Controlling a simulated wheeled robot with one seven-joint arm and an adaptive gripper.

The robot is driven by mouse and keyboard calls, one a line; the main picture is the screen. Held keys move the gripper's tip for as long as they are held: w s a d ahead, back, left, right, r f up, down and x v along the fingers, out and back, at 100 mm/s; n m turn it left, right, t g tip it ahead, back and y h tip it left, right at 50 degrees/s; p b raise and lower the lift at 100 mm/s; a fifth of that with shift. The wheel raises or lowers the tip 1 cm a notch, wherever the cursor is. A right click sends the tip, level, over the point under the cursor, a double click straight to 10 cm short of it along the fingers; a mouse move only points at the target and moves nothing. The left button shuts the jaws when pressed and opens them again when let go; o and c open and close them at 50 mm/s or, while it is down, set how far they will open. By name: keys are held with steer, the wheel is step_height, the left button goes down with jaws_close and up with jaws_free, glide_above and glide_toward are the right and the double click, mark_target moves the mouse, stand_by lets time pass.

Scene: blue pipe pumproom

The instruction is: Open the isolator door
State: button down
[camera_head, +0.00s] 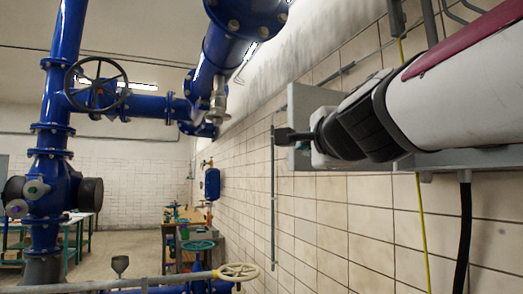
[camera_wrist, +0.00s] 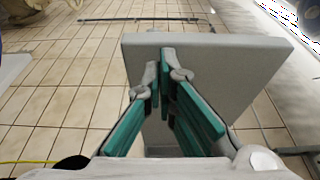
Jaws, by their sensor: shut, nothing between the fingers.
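A flat grey panel (camera_head: 305,100), which looks like the isolator door, stands by the tiled wall behind my gripper in the head view. In the wrist view the panel (camera_wrist: 235,60) shows its broad face and thick edge beyond the fingers. A grey box (camera_head: 485,160) on the wall, partly behind my arm, looks like the isolator body. My arm hides where panel and box meet, so I cannot tell how far the door stands from the box. My gripper (camera_head: 283,134) is shut and empty, its tips (camera_wrist: 160,82) in front of the panel; contact is unclear.
A black cable (camera_head: 465,235) hangs below the box and a yellow line (camera_head: 421,230) runs down the wall. Blue pipes with a dark handwheel (camera_head: 96,85) stand at left. A cream handwheel (camera_head: 238,271) is low in front. A workbench (camera_head: 180,230) stands farther back.

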steer(key=s, duration=1.1)
steer(key=s+d+f+n+g, duration=0.2)
steer(key=f+n+g, duration=0.25)
steer(key=f, duration=0.65)
steer(key=s+d+f+n+g, duration=0.1)
steer(key=s+f+n+g, duration=0.3)
steer(key=f, duration=0.7)
steer(key=s+d+f+n+g, duration=0.2)
steer(key=s+d+f+n, duration=0.1)
steer(key=f, duration=0.4)
steer(key=s+d+f+n+g+h, duration=0.1)
steer(key=s+d+f+n+g, duration=0.1)
steer(key=s+f+n, duration=0.3)
step_height(320, 180, down, 3)
steer(key=shift+d+r+n+g, duration=0.1)
steer(key=shift+d+n+g, duration=0.25)
steer(key=shift+d, duration=0.1)
steer(key=c, duration=2.4)
jaws_free()
